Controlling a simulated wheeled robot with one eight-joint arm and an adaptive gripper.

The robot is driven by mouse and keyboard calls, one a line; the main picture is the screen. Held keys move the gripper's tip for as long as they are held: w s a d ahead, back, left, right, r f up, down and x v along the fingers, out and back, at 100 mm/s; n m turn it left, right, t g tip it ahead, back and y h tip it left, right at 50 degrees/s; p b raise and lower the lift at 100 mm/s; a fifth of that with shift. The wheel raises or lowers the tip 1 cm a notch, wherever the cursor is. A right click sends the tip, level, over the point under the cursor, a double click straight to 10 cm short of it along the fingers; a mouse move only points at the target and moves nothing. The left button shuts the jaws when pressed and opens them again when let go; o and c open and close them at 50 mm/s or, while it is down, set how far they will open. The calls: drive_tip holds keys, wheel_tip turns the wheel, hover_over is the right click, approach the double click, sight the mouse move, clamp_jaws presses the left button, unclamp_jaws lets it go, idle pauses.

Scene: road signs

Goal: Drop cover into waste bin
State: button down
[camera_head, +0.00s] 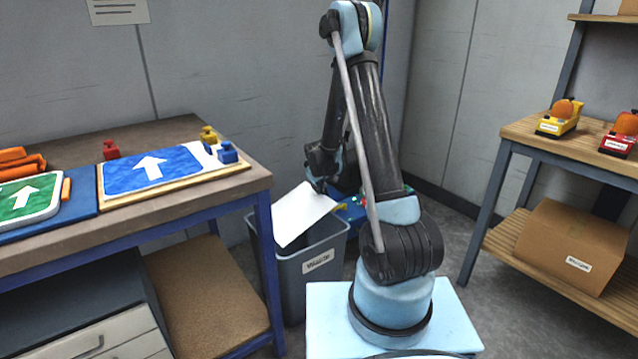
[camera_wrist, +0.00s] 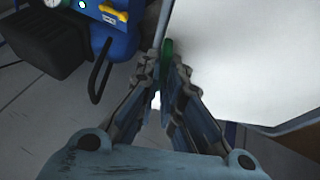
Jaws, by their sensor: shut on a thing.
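The cover is a thin white sheet (camera_head: 301,213) above the mouth of the grey waste bin (camera_head: 290,273). It is tilted, and its lower end hangs over the bin's opening. My gripper (camera_head: 320,184) is shut on the cover near its upper edge. In the wrist view the cover (camera_wrist: 245,60) fills the right side, and my gripper's fingers (camera_wrist: 166,68) meet at its left edge. A small green spot shows at the fingertips. The bin bears a white label; its inside is mostly hidden by the cover.
A workbench (camera_head: 215,193) at left holds a blue arrow sign (camera_head: 150,168), a green arrow sign (camera_head: 28,198) and small clamps. A shelf at right holds a cardboard box (camera_head: 560,245) and yellow and red tools. A blue machine (camera_wrist: 122,30) stands behind the bin.

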sight(318, 196)
drive_tip(key=shift+f, duration=2.65)
drive_tip(key=c, duration=0.9)
unclamp_jaws()
drive_tip(key=shift+s, duration=0.1)
drive_tip(key=shift+o, duration=0.2)
drive_tip(key=shift+r, duration=0.15)
drive_tip(key=shift+r, duration=4.9)
